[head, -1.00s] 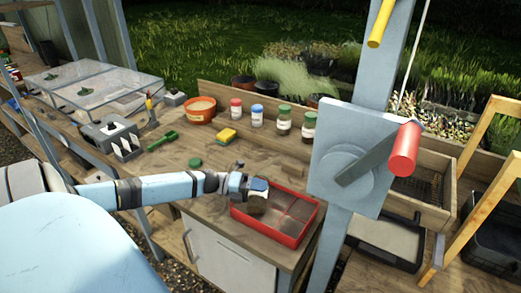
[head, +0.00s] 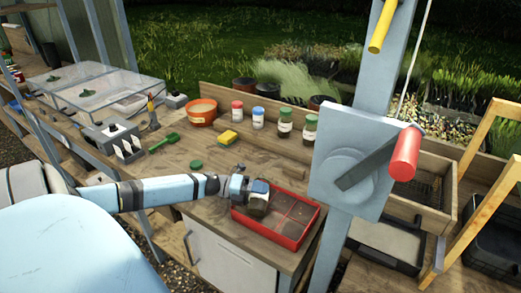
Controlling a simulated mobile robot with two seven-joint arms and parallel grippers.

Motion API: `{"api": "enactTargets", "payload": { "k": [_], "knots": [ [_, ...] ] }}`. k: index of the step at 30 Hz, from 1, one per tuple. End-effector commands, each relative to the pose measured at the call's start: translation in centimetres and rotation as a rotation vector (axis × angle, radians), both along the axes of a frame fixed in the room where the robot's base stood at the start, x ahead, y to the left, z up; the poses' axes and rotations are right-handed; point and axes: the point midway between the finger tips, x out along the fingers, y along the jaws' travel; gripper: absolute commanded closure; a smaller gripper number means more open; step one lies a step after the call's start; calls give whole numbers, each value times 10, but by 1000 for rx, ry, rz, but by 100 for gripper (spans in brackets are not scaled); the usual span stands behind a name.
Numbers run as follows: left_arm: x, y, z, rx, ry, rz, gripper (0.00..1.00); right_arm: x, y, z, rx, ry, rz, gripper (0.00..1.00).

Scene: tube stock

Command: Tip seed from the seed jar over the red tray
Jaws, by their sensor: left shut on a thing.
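My left gripper (head: 254,187) is shut on the seed jar (head: 258,206), a small jar with dark contents, and holds it over the left part of the red tray (head: 279,238). The jar looks tilted, but its mouth is hard to make out behind the gripper. The red tray lies on the wooden bench near its front edge, with a dark brown, divided inside. I cannot make out single seeds falling. A green lid (head: 196,164) lies on the bench left of the gripper. My right gripper is not in view.
Several lidded jars, one with a red lid (head: 237,114), stand along the back of the bench by a terracotta pot (head: 202,113) and a yellow sponge (head: 228,137). A grey post with a crank plate (head: 350,165) rises right of the tray.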

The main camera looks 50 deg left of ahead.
Motion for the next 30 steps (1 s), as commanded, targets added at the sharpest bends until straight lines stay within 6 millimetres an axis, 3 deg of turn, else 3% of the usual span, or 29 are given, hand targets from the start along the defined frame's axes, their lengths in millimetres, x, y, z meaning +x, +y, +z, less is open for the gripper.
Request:
{"api": "enactTargets", "payload": {
  "k": [11, 30],
  "knots": [
    [-1, 0, 2, 20, -30, 1, 69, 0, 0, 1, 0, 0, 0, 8],
    [-39, -9, 3, 20, -28, 1, 69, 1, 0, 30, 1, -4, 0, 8]
  ]
}}
